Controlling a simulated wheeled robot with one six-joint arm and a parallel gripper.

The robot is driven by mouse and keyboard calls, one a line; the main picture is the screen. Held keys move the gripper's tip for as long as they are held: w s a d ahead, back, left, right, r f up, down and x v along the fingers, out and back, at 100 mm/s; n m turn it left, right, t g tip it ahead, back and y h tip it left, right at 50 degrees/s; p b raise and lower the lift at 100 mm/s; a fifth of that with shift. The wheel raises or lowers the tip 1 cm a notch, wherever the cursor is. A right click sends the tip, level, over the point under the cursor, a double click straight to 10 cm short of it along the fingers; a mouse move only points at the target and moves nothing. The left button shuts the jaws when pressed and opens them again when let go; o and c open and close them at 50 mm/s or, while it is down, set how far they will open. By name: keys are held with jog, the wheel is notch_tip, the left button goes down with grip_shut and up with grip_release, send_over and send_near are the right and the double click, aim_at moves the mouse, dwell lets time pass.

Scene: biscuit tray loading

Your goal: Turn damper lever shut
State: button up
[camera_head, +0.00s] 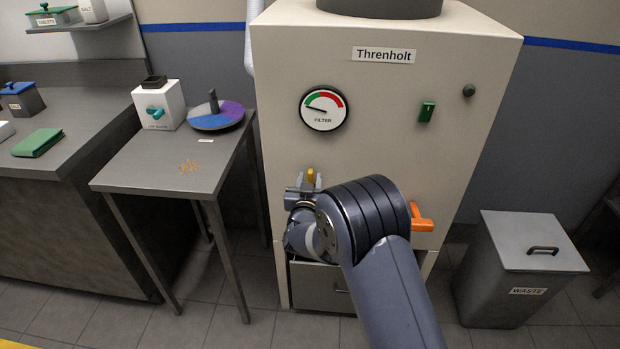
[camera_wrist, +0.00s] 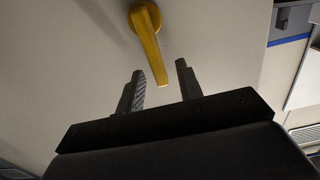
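A yellow lever (camera_wrist: 147,40) is on the pale front panel of the cabinet marked Threnholt (camera_head: 385,80). In the wrist view it runs from a round hub at the top down and slightly right. Its free end shows between the tips of my gripper (camera_wrist: 160,70), which is open with a finger on each side. I cannot tell how deep the lever sits between them; no contact shows. In the head view the yellow lever (camera_head: 311,175) shows small just above my gripper (camera_head: 309,183), and my arm hides the panel below. No lettering for the lever is readable.
An orange handle (camera_head: 422,219) sticks out right of my arm. The filter gauge (camera_head: 325,108), green switch (camera_head: 427,111) and round knob (camera_head: 469,90) are higher on the cabinet. A side table (camera_head: 140,178) stands left, a waste bin (camera_head: 510,265) right.

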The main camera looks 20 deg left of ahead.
jog(key=shift+w+a, duration=0.1)
jog(key=shift+w, duration=0.25)
grip_shut()
dwell(0.5)
